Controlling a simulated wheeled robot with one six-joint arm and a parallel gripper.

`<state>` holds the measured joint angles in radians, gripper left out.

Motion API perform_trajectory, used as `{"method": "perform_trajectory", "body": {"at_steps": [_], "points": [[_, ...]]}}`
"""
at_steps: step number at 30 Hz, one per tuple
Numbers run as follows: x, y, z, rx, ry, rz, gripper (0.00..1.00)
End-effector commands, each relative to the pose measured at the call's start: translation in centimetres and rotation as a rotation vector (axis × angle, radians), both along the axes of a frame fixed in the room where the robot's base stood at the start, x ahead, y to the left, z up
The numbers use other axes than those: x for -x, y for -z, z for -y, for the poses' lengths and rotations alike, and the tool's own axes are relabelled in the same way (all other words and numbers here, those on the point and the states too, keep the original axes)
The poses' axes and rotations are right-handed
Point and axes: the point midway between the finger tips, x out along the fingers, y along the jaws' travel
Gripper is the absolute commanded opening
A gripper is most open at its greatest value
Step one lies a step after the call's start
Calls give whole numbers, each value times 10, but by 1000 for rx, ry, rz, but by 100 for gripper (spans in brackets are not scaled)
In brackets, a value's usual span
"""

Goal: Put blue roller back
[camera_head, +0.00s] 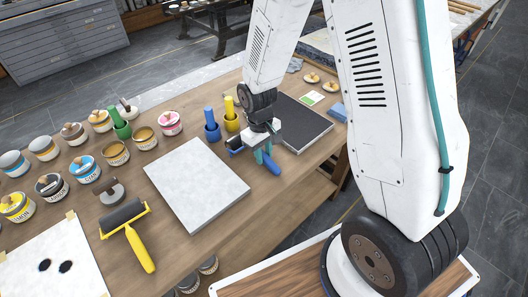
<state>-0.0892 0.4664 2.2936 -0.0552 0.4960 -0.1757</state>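The blue roller has a blue handle (273,166) pointing to the lower right and a dark head with blue ends (235,144) at the upper left. It is at the right part of the wooden table, left of the dark slab. My gripper (264,153) is over its middle, with teal fingers at the handle. The fingers hide part of the roller, so I cannot tell whether they are closed on it, or whether it touches the table. A blue cup (212,134) with an upright blue cylinder stands left of it.
A yellow cup (232,123) and a green cup (123,131) stand nearby. A pale slab (197,183) lies left of my gripper, a dark slab (300,122) right. A yellow roller (126,220) lies front left. Several ink tins, such as a cyan one (86,169), fill the left side.

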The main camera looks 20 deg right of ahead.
Motion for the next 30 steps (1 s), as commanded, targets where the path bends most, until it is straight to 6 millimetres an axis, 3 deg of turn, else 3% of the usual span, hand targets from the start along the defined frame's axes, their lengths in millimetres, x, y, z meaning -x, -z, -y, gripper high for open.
{"method": "perform_trajectory", "body": {"at_steps": [2,11,24,30], "points": [[0,0,0,0,0,1,47],[0,-2,0,0,0,1,47],[-8,-66,-3,0,0,4,47],[-9,-78,-3,0,0,1,47]]}}
